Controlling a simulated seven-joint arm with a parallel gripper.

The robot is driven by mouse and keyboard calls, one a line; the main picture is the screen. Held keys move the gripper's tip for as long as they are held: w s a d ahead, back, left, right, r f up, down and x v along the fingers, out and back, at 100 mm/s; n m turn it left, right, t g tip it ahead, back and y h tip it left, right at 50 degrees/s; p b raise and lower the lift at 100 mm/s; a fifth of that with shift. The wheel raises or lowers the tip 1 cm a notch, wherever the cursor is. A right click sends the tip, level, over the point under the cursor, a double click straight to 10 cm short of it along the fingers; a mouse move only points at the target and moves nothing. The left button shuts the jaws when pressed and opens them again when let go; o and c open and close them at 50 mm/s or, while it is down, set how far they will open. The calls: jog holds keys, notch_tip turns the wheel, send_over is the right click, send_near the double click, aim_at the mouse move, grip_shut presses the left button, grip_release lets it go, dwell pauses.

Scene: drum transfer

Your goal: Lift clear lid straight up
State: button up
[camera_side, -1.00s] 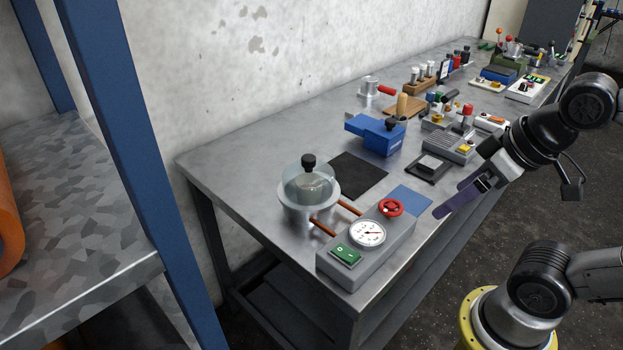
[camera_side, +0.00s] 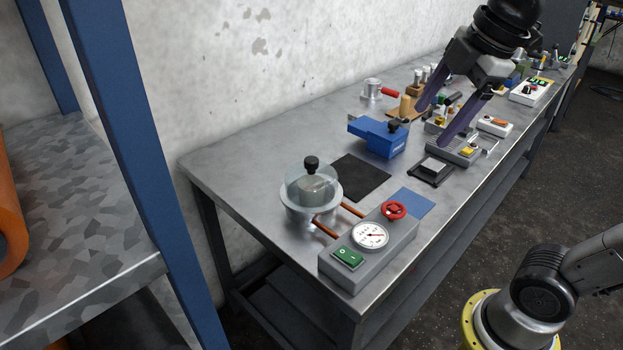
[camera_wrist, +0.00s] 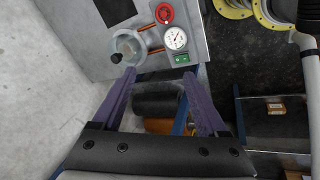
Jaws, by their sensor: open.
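The clear lid (camera_side: 326,186) is a transparent dome with a black knob (camera_side: 311,163) on top. It sits on a round metal chamber (camera_side: 297,205) near the front left of the metal bench. In the wrist view the black knob (camera_wrist: 117,58) shows just beyond the left fingertip, with the chamber (camera_wrist: 130,45) around it.
A blue post (camera_side: 135,150) stands left.

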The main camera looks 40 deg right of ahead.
jog(key=w+r+n+g, duration=0.1)
jog(key=w+r+n, duration=0.3)
jog(key=w, duration=0.6)
jog(key=n+g, duration=0.3)
jog(key=n, duration=0.1)
send_over(311, 159)
jog(key=f, duration=1.7)
jog(key=shift+s+d+f, duration=0.2)
jog(key=shift+d+f, duration=0.05)
jog(key=shift+f, duration=0.15)
jog(key=shift+w+a+f, duration=0.1)
jog(key=shift+a+f, duration=0.05)
jog(key=shift+f, duration=1.5)
jog(key=shift+w+a+f, duration=0.1)
jog(key=shift+f, duration=1.5)
jog(key=shift+c, duration=0.3)
grip_shut()
